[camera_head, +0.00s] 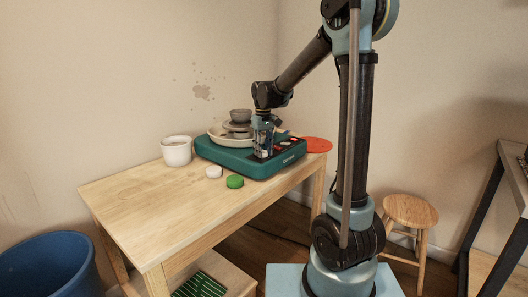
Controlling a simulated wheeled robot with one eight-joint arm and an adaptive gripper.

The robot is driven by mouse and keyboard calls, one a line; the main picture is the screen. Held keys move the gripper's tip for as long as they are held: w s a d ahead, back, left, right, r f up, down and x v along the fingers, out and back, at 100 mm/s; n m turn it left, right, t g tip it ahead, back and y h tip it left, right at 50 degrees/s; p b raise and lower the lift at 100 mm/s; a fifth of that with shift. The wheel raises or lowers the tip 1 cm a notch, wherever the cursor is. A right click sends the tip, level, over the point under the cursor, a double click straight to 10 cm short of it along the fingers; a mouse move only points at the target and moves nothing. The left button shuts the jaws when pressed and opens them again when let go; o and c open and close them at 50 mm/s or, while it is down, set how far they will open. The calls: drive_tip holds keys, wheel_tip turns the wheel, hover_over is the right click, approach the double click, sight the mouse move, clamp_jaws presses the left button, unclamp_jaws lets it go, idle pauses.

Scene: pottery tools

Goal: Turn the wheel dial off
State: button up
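The pottery wheel is a teal box-shaped unit (222,154) on the wooden table, with a pale round basin (216,136) on top and a small grey bowl (240,115) above it. A dark control panel with red parts (294,140) is on its right side. The dial itself is too small to make out and may be hidden by my arm. My gripper (263,154) points down at the front of the unit, just left of the panel. Its fingers are too small to tell open from shut, and I cannot tell whether it touches the unit.
The wooden table (140,203) is mostly clear at the front left. A white pot (176,151), a white round piece (214,171) and a green one (235,181) stand near the wheel. A red disc (318,145) lies behind right. A stool (410,210) and blue bin (50,270) stand on the floor.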

drive_tip(key=o, duration=0.4)
wheel_tip(320, 180, up, 12)
drive_tip(key=shift+f, duration=0.1)
idle(0.5)
drive_tip(key=s+d+f+m, duration=0.2)
drive_tip(key=s+d, duration=0.7)
drive_tip(key=s+d+f+m, duration=0.1)
drive_tip(key=s+d+f, duration=0.3)
drive_tip(key=s, duration=0.3)
drive_tip(key=s+d+f+m+t, duration=0.1)
drive_tip(key=s+d+f+m, duration=0.1)
drive_tip(key=s+d+f, duration=0.2)
drive_tip(key=s+d+f+m+t, duration=0.1)
drive_tip(key=s+d+f, duration=0.3)
drive_tip(key=s+f, duration=0.5)
drive_tip(key=shift+s+d+f, duration=0.15)
drive_tip(key=shift+s+d, duration=0.05)
drive_tip(key=shift+s, duration=0.5)
drive_tip(key=shift+s+d+f, duration=0.1)
drive_tip(key=shift+s+d, duration=0.1)
drive_tip(key=shift+s, duration=0.45)
